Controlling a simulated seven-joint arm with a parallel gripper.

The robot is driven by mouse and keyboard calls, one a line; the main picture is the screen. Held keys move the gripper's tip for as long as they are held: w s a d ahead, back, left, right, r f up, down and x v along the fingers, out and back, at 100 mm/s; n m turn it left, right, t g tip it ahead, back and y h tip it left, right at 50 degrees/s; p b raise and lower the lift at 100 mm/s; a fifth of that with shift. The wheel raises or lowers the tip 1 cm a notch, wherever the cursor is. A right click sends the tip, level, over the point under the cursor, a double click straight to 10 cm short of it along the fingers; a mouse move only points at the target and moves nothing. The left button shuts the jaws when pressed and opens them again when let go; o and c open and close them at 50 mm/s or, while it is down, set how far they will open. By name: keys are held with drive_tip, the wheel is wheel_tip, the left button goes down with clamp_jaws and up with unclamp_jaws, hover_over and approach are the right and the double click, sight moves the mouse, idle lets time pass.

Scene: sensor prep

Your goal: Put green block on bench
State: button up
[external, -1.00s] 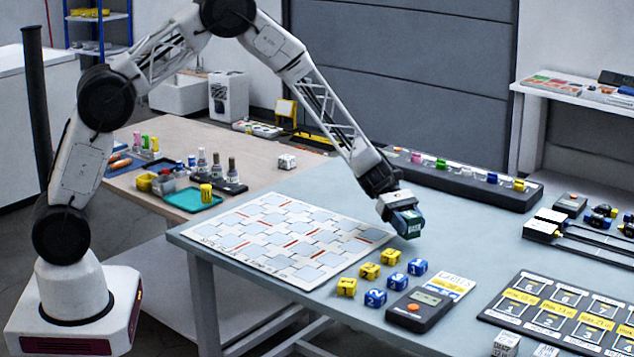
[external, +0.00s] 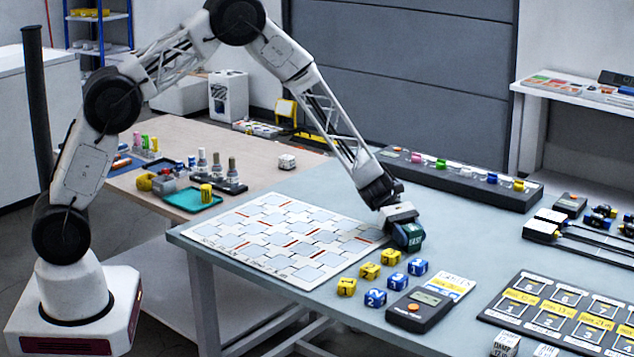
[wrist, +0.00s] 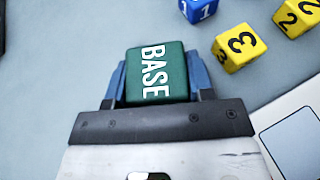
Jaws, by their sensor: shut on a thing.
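The green block (wrist: 157,74), with "BASE" in white letters on it, sits between the blue fingers of my gripper (wrist: 160,84) in the wrist view. My gripper (external: 406,232) is shut on it. In the external view the green block (external: 413,238) is low over the grey bench (external: 470,225), just right of the patterned board; I cannot tell whether it touches the bench surface.
Yellow numbered blocks (external: 369,271) and blue numbered blocks (external: 397,281) stand close in front of my gripper. The patterned board (external: 290,240) is to the left. A dark rack (external: 460,178) lies behind.

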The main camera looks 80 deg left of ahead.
drive_tip(key=shift+f, duration=0.15)
drive_tip(key=o, duration=1)
drive_tip(key=shift+c, duration=0.2)
drive_tip(key=shift+a+r, duration=0.15)
drive_tip(key=shift+r, duration=0.05)
drive_tip(key=v, duration=1.1)
drive_tip(key=shift+s+a+r, duration=0.15)
drive_tip(key=shift+s+a, duration=0.1)
